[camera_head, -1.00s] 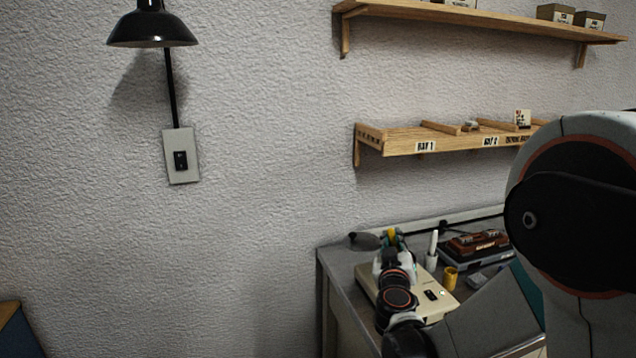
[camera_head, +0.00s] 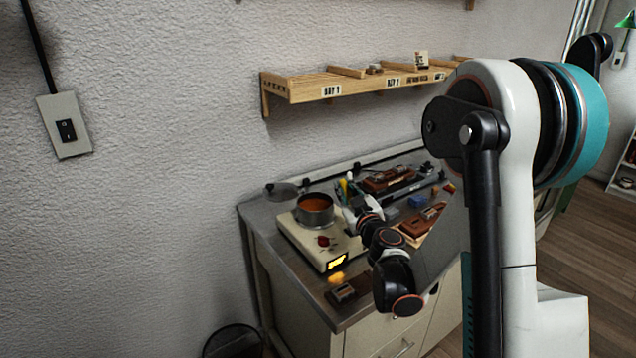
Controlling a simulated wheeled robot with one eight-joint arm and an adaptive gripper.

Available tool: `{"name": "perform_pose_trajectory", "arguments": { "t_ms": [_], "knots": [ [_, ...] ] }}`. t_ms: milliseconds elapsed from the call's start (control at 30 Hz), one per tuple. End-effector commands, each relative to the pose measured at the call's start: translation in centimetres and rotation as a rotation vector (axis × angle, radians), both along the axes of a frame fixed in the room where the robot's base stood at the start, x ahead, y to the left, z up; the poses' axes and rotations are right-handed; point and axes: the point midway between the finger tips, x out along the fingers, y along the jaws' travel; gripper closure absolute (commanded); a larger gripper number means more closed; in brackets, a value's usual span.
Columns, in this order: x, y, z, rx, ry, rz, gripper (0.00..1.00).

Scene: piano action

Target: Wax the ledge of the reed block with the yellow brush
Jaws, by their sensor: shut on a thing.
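My gripper (camera_head: 350,203) is small in the view, beside the right side of a pot, and partly hidden by my own arm. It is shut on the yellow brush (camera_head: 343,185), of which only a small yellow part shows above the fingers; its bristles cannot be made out. A reddish-brown wooden block (camera_head: 424,221) lies on the bench to the right of my gripper, and another brown piece (camera_head: 388,180) lies further back. I cannot tell which is the reed block, and no ledge can be made out.
The pot (camera_head: 315,207) of orange liquid stands on a cream hot plate (camera_head: 308,246) with a lit orange display. A blue item (camera_head: 418,201) lies near the brown blocks. A small dark item (camera_head: 343,293) sits near the front edge of the grey bench (camera_head: 262,222). A wooden shelf (camera_head: 300,90) hangs above.

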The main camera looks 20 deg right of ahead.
Motion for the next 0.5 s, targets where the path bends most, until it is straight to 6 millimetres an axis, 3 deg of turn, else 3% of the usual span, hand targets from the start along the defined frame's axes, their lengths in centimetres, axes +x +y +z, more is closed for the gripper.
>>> {"name": "perform_pose_trajectory", "arguments": {
  "t_ms": [33,300,500],
  "knots": [
    [0.1,-2.0,0.1,-0.007,0.002,-0.012,0.98],
    [-0.3,-12.7,0.5,-0.03,0.04,-0.035,0.98],
    [-1.4,-18.1,0.4,-0.034,0.079,-0.044,0.98]
  ]
}}
